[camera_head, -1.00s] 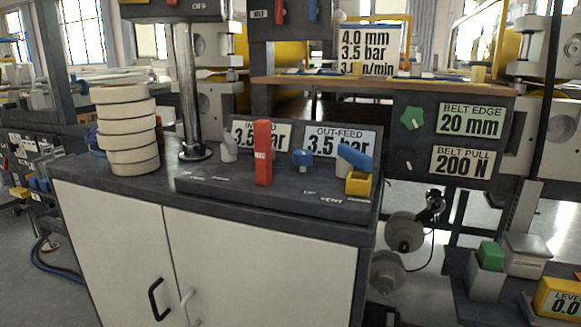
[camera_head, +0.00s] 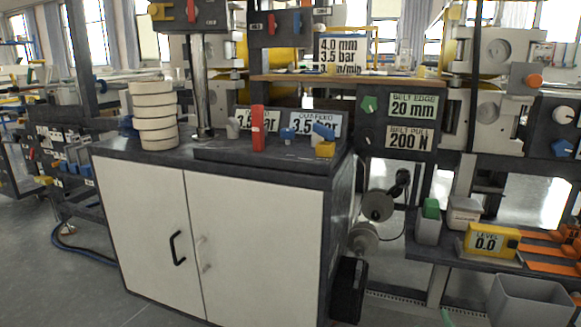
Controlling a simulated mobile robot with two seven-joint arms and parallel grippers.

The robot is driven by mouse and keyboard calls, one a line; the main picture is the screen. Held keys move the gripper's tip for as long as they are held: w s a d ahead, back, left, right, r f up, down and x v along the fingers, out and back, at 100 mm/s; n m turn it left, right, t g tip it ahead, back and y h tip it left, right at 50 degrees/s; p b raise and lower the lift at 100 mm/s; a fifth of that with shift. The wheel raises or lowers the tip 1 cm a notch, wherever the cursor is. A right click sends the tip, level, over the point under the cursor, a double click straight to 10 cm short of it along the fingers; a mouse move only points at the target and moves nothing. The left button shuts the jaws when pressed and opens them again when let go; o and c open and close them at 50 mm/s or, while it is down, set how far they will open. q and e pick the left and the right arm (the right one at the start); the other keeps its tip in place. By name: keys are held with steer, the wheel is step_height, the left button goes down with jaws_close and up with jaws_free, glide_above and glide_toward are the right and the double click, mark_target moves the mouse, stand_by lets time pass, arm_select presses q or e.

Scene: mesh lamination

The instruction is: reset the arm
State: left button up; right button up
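Neither of my arms and neither gripper shows in the head view. A white cabinet (camera_head: 255,240) with a dark top stands in front of me, its doors closed. On its top are a red lever (camera_head: 257,128) standing upright, a blue knob (camera_head: 287,134), and a blue handle (camera_head: 323,131) above a yellow block (camera_head: 325,149). A stack of several cream tape rolls (camera_head: 154,117) stands at the top's left end. A green knob (camera_head: 369,103) is on the panel behind, beside the "BELT EDGE 20 mm" sign (camera_head: 413,105).
At the right, a low dark shelf carries a yellow level box (camera_head: 492,241) reading 0.0, a green-topped block (camera_head: 429,222) and orange strips (camera_head: 545,251). A grey bin (camera_head: 529,301) is at the lower right. A blue hose (camera_head: 85,252) lies on the floor at left. The floor at lower left is clear.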

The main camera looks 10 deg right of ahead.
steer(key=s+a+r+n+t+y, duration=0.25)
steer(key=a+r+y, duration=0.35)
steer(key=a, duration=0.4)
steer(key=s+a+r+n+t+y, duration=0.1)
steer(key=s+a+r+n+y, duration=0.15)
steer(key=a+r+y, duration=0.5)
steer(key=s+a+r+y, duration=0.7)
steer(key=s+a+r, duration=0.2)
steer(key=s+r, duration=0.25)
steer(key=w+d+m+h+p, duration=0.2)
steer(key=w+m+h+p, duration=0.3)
steer(key=p, duration=0.6)
arm_select(q)
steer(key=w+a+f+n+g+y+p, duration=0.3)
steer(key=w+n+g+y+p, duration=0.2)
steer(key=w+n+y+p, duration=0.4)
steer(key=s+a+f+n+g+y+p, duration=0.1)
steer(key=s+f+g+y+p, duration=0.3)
steer(key=p, duration=1.4)
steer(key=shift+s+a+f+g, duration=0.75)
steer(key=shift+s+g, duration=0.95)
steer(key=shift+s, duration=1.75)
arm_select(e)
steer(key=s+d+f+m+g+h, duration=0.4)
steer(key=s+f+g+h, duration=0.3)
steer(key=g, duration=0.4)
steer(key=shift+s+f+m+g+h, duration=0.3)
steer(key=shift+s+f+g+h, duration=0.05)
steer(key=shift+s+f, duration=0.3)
